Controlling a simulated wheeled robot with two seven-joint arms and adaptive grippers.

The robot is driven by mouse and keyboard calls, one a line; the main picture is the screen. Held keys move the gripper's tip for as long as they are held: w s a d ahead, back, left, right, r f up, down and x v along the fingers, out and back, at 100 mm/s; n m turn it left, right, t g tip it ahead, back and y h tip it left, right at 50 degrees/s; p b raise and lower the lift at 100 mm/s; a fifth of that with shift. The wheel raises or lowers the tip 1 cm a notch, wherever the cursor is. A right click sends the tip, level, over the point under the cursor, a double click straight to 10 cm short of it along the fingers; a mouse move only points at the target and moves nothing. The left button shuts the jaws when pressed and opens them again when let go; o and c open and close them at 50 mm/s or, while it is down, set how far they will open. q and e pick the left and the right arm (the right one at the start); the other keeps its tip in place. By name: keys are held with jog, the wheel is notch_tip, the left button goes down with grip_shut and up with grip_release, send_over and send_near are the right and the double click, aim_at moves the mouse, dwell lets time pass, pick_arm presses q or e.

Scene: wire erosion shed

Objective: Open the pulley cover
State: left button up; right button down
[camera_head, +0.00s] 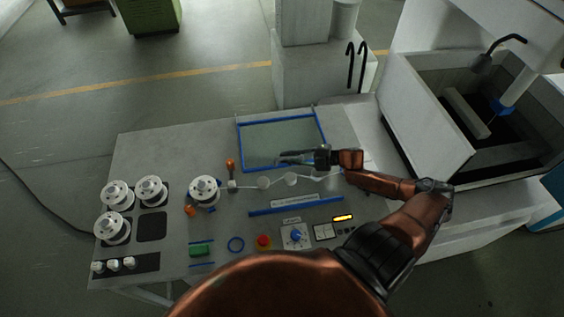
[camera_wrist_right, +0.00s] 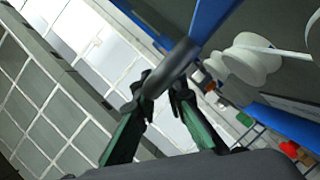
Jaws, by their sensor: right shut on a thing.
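The pulley cover (camera_head: 284,134) is a clear panel in a blue frame at the back middle of the table in the head view. White pulleys (camera_head: 291,179) show uncovered just in front of its near edge. Its exact tilt is hard to tell. My right gripper (camera_head: 286,158) is at the near edge of the frame. In the right wrist view, the fingers (camera_wrist_right: 166,86) are shut on a grey round handle (camera_wrist_right: 172,68) beside the blue frame (camera_wrist_right: 213,20). A white pulley (camera_wrist_right: 243,66) shows close by. My left gripper is not in view.
White spools (camera_head: 151,190) stand on the left of the table (camera_head: 140,148). A blue bar (camera_head: 296,205), a red button (camera_head: 264,241) and a dial panel (camera_head: 296,236) lie towards the front. A machine tank (camera_head: 425,115) stands at the right.

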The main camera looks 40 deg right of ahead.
jog(key=c, duration=2.2)
grip_release()
jog(key=shift+d, duration=0.2)
jog(key=shift+c, duration=0.2)
jog(key=shift+o, duration=1.4)
jog(key=shift+a, duration=0.1)
jog(key=v, duration=1.2)
